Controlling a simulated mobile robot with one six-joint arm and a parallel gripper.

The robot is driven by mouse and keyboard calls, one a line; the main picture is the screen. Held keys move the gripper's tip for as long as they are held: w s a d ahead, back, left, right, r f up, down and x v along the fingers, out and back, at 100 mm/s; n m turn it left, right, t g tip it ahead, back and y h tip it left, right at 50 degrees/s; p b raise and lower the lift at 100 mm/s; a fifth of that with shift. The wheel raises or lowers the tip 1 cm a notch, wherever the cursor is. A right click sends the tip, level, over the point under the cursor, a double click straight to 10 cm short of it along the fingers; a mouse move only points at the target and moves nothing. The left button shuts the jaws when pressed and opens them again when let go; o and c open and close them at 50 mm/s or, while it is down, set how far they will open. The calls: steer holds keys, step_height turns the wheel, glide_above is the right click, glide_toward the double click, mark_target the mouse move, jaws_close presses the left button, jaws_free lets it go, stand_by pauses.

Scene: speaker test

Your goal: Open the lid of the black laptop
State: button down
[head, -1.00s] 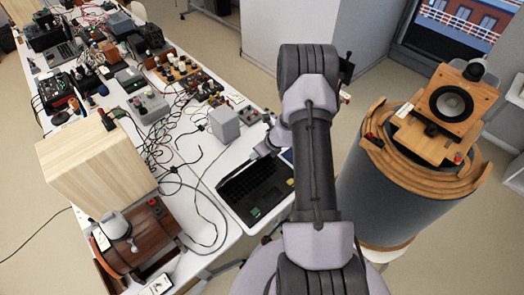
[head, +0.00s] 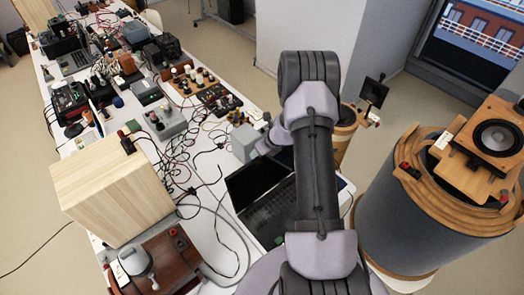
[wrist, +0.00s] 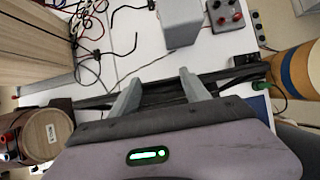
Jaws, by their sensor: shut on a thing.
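The black laptop (head: 272,216) lies on the white table, with its keyboard showing in the head view. Its lid (head: 254,180) is raised at the far side, with the dark screen facing me. My arm covers the laptop's right part. My gripper (wrist: 160,90) is at the lid's edge in the wrist view, with one grey finger on each side of the dark lid strip (wrist: 95,101), and is shut on it. In the head view, part of my gripper shows behind the top of the lid. The exact contact of the fingertips is hard to see.
A grey box (head: 244,142) stands close behind the lid. Loose cables (head: 205,185) lie left of the laptop, beside a large wooden box (head: 112,190). A drum with a wooden top and speaker (head: 497,138) stands to the right. The table's right edge is close to the laptop.

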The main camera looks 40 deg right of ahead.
steer(key=shift+w+r, duration=0.15)
steer(key=shift+w, duration=0.15)
steer(key=c, duration=0.8)
jaws_free()
steer(key=shift+c, duration=0.2)
steer(key=o, duration=0.3)
steer(key=shift+s, duration=0.1)
steer(key=p+v, duration=0.2)
steer(key=v, duration=1.5)
steer(key=shift+s+r+p, duration=0.1)
steer(key=shift+r+p, duration=0.05)
steer(key=shift+p, duration=0.2)
